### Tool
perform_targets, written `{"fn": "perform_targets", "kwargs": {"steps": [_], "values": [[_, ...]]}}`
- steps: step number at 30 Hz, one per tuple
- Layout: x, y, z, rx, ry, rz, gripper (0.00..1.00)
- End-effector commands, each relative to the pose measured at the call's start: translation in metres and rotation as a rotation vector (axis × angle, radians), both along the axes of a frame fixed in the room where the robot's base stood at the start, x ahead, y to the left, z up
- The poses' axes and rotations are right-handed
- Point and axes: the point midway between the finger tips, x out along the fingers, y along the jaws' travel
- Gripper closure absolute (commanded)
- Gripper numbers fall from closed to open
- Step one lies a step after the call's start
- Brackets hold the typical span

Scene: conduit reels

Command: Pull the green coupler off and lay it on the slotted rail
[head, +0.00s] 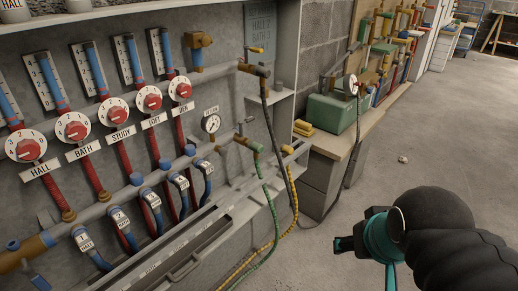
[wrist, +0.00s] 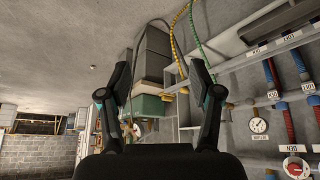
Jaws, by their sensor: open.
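The green coupler (head: 257,148) sits at the end of the lower pipe, below the round pressure gauge, with a green hose (head: 270,200) hanging from it. A long grey rail with dark slots (head: 205,236) runs along the foot of the pipe wall; I take it to be the slotted rail. My gripper (head: 342,244) is over the floor, well right of the coupler and apart from it. In the wrist view, which is upside down, its two fingers (wrist: 163,68) are spread with nothing held. I cannot make out the coupler in the wrist view.
A dark hose (head: 270,125) hangs from the upper pipe close to the green one, and a yellow hose (head: 293,200) trails beside them. A bench (head: 340,148) with a green box (head: 330,114) stands beyond. The floor (head: 400,130) on the right is mostly clear.

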Motion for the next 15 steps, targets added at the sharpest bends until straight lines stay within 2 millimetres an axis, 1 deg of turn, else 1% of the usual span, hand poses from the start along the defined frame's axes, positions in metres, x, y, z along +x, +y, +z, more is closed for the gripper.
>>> {"fn": "perform_targets", "kwargs": {"steps": [2, 5, 8, 9, 10, 11, 12, 13, 14, 15], "values": [[0.014, -0.004, 0.002, -0.017, -0.023, -0.005, 0.18], [0.048, -0.013, 0.007, -0.058, -0.089, -0.008, 0.18], [0.095, -0.022, 0.014, -0.110, -0.188, 0.004, 0.18], [0.116, -0.025, 0.017, -0.130, -0.232, 0.015, 0.18], [0.132, -0.026, 0.018, -0.144, -0.265, 0.026, 0.18], [0.147, -0.027, 0.020, -0.155, -0.299, 0.039, 0.18], [0.167, -0.026, 0.022, -0.168, -0.344, 0.060, 0.18], [0.181, -0.025, 0.023, -0.175, -0.376, 0.077, 0.18], [0.195, -0.024, 0.024, -0.180, -0.409, 0.096, 0.18], [0.213, -0.021, 0.025, -0.184, -0.452, 0.124, 0.18]]}}
